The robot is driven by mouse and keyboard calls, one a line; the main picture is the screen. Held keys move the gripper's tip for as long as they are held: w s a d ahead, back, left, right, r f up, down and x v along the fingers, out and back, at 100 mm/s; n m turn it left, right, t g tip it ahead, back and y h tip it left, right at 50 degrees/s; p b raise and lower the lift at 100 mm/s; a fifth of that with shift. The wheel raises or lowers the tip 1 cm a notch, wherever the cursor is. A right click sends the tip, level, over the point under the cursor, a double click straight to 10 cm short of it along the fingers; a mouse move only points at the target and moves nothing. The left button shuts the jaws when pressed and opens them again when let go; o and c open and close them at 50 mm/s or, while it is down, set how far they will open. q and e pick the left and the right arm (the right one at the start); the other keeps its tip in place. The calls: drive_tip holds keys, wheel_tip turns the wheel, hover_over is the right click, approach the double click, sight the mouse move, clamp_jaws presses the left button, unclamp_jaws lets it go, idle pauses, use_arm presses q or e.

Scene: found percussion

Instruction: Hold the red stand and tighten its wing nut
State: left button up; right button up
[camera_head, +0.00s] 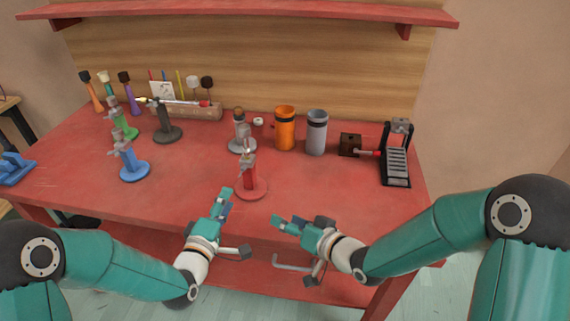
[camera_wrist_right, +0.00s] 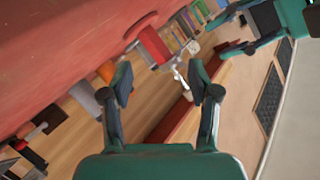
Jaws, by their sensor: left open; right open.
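The red stand (camera_head: 250,184) stands upright near the table's front edge, with a round base, a short red post and a grey clamp with its wing nut (camera_head: 244,158) on top. The wing nut's fine shape is too small to tell. My left gripper (camera_head: 236,222) is open and empty, in front of the stand and a little left of it, apart from it. My right gripper (camera_head: 279,240) is open and empty, in front and to the right. In the right wrist view, the red stand (camera_wrist_right: 153,46) shows beyond and between my right fingers (camera_wrist_right: 160,84).
Blue (camera_head: 134,170), green (camera_head: 124,131), dark (camera_head: 167,132) and grey (camera_head: 241,144) stands are spread at left and middle. Orange (camera_head: 285,128) and grey (camera_head: 317,133) cups stand behind. A pedal (camera_head: 397,160) is at right. The table (camera_head: 330,195) is clear right of the red stand.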

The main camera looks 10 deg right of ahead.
sight(243, 169)
drive_tip(key=w+r+n+t+y, duration=0.1)
drive_tip(key=w+r+n+t, duration=0.45)
drive_tip(key=r, duration=0.75)
drive_tip(key=shift+n+g, duration=0.55)
drive_tip(key=shift+g, duration=0.4)
drive_tip(key=x, duration=1.7)
drive_tip(key=shift+w+d+f, duration=0.1)
drive_tip(key=shift+w+f, duration=0.1)
drive_tip(key=shift+w, duration=0.15)
clamp_jaws()
use_arm(q)
drive_tip(key=o, duration=0.5)
drive_tip(key=shift+s, duration=0.1)
drive_tip(key=m, duration=0.2)
drive_tip(key=s+m, duration=0.1)
drive_tip(key=shift+a, duration=0.25)
drive_tip(key=shift+m, duration=0.3)
drive_tip(key=x, duration=1.1)
drive_tip(key=shift+w+d, duration=0.15)
drive_tip(key=shift+w, duration=0.2)
